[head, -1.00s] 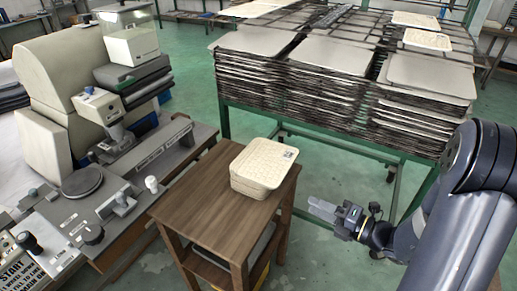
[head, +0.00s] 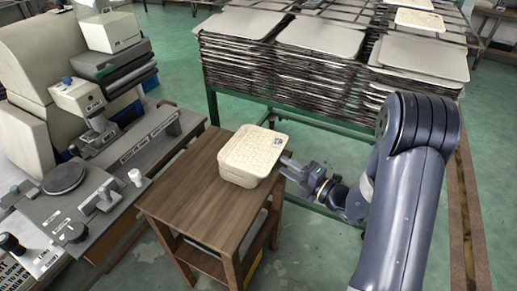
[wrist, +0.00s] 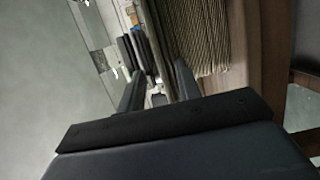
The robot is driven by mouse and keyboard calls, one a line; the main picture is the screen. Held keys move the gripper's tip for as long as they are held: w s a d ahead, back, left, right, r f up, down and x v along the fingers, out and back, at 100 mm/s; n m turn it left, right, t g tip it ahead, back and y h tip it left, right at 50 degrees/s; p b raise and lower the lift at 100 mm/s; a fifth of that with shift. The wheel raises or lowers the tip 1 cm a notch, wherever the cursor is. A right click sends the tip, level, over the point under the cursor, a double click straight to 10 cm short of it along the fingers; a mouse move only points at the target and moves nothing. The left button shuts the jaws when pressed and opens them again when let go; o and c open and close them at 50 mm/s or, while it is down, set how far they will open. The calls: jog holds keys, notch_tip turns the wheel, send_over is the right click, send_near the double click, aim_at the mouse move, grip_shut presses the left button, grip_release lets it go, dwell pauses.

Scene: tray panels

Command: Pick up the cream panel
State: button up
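The cream panel (head: 250,146) lies flat on top of a stack of similar cream panels on a small wooden table. A small printed label shows near its far right corner in the head view. My gripper (head: 287,163) is at the right side of the stack, close to the top panel's edge. In the wrist view my gripper (wrist: 159,72) has its two fingers apart, with the layered stack side (wrist: 202,35) just beyond the right finger. I cannot tell whether a finger touches the panel, and nothing is seen held.
The wooden table (head: 190,190) has bare room left of the stack. A grey machine bench (head: 130,175) stands at the left. A green-framed rack with high piles of grey trays (head: 320,35) stands behind. Open green floor lies around.

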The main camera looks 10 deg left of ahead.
jog(key=x, duration=0.2)
jog(key=shift+w+a, duration=0.2)
jog(key=shift+a, duration=0.05)
jog(key=shift+c, duration=0.4)
grip_shut()
